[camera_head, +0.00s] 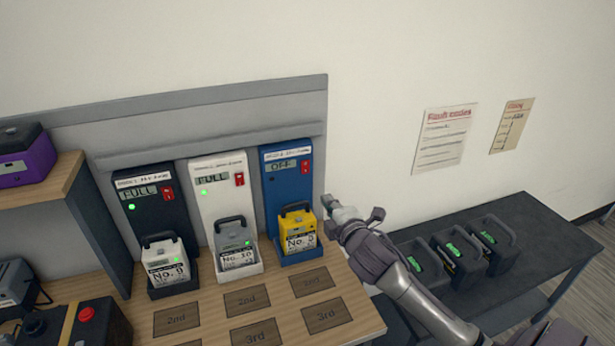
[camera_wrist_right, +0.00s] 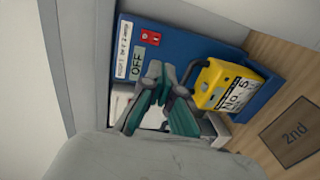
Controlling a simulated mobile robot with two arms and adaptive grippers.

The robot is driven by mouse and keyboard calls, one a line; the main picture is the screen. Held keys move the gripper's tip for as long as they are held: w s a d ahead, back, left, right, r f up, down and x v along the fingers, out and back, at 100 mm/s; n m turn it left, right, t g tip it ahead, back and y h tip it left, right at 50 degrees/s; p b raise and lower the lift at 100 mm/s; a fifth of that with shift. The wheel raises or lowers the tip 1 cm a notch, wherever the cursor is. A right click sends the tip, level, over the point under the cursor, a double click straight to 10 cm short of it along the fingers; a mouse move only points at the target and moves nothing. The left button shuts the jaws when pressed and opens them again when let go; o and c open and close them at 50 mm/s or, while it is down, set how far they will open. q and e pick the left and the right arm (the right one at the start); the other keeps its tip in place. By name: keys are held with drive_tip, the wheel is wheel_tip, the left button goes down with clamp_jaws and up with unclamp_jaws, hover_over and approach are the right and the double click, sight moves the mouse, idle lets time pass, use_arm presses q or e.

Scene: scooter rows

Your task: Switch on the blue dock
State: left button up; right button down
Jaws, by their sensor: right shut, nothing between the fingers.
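The blue dock (camera_head: 285,190) is the rightmost of three docks against the grey backboard. Its display reads OFF, and its red switch (camera_head: 305,167) sits beside the display. A yellow battery (camera_head: 298,228) labelled No. 5 stands in it. In the right wrist view the blue dock (camera_wrist_right: 195,48) fills the upper middle, with the red switch (camera_wrist_right: 150,38) beyond my fingertips. My right gripper (camera_head: 338,209) is shut and empty, to the right of the blue dock's lower part; its fingers (camera_wrist_right: 162,80) also show in the wrist view. My left gripper is not in view.
A black dock (camera_head: 150,208) and a white dock (camera_head: 218,180) stand to the left, each with a battery and a green light. A dark side table (camera_head: 490,215) at right bears several dark units. Labelled squares mark the wooden counter (camera_head: 205,295).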

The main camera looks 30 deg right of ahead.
drive_tip(key=shift+w+d+r, duration=0.1)
drive_tip(key=shift+r, duration=0.15)
drive_tip(key=shift+w, duration=0.1)
drive_tip(key=p, duration=0.3)
approach(306, 172)
drive_tip(key=x, duration=0.7)
drive_tip(key=shift+w, duration=0.25)
